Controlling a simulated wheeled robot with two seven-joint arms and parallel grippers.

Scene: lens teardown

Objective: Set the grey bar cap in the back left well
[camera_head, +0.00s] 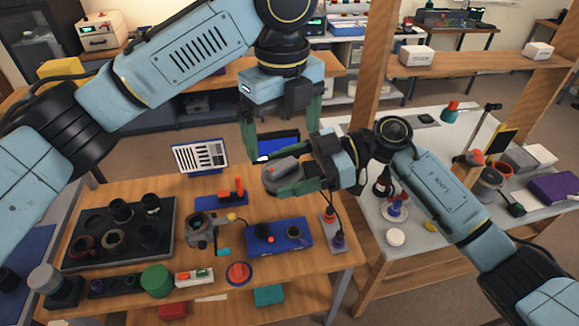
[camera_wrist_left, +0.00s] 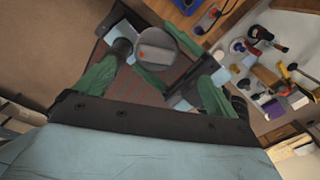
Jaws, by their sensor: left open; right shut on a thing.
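The grey bar cap (camera_head: 281,170) is round, with a raised bar across its top and a small red mark. My right gripper (camera_head: 292,184) is shut on it and holds it in the air above the back of the wooden table. In the left wrist view the cap (camera_wrist_left: 156,47) lies between and beyond the fingers of my left gripper (camera_wrist_left: 155,88). My left gripper (camera_head: 282,128) is open and empty, pointing down just above the cap. The black tray with wells (camera_head: 160,257) is at the table's left. Dark rings and barrels stand in several wells; its back left area looks empty.
A lens body (camera_head: 201,232) stands right of the tray. A blue mat (camera_head: 262,246) with small parts lies right of that. A green cylinder (camera_head: 157,281) and a red round part (camera_head: 238,272) are near the front. A printed sheet (camera_head: 200,156) stands behind.

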